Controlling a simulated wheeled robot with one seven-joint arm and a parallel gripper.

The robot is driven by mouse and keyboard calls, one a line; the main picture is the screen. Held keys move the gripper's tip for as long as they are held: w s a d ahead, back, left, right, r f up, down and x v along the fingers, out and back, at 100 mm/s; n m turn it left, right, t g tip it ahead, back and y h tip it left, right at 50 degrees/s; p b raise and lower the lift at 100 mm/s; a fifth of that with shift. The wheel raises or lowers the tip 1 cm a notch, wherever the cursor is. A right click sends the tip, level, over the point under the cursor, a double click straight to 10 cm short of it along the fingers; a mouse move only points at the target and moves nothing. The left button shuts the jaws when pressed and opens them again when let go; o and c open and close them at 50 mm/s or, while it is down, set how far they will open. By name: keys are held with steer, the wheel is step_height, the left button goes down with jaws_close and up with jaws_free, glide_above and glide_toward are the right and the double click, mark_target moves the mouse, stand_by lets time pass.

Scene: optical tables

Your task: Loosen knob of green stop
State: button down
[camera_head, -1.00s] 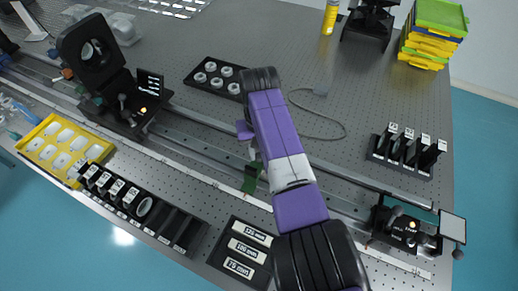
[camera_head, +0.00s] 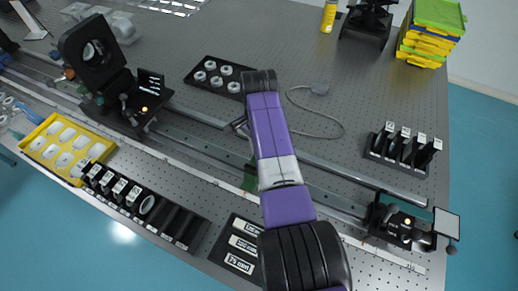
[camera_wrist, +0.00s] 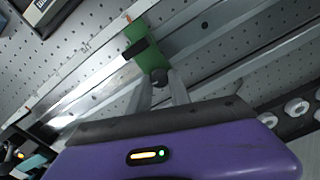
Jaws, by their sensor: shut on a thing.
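The green stop (camera_wrist: 150,55) sits on the metal rail in the wrist view, with a black band across it. Its dark round knob (camera_wrist: 159,78) faces my gripper. My gripper (camera_wrist: 160,84) has its two pale fingers on either side of the knob and is shut on it. In the head view, the green stop (camera_head: 249,180) shows only in part beside my arm, on the rail near the middle of the table. My arm hides the fingers and the knob there.
The long rail (camera_head: 205,150) crosses the table, with a large black mount (camera_head: 120,90) at left and another black carriage (camera_head: 400,222) at right. A yellow tray (camera_head: 40,150) and black holders line the front edge. A black tray of rings (camera_head: 215,78) lies behind the rail.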

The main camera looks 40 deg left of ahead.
steer(key=m, duration=0.5)
steer(key=shift+r+m, duration=0.1)
steer(key=shift+m, duration=0.2)
steer(key=m, duration=0.4)
steer(key=shift+m, duration=0.4)
steer(key=c, duration=1.2)
jaws_free()
steer(key=shift+d, duration=0.1)
steer(key=shift+r, duration=3.85)
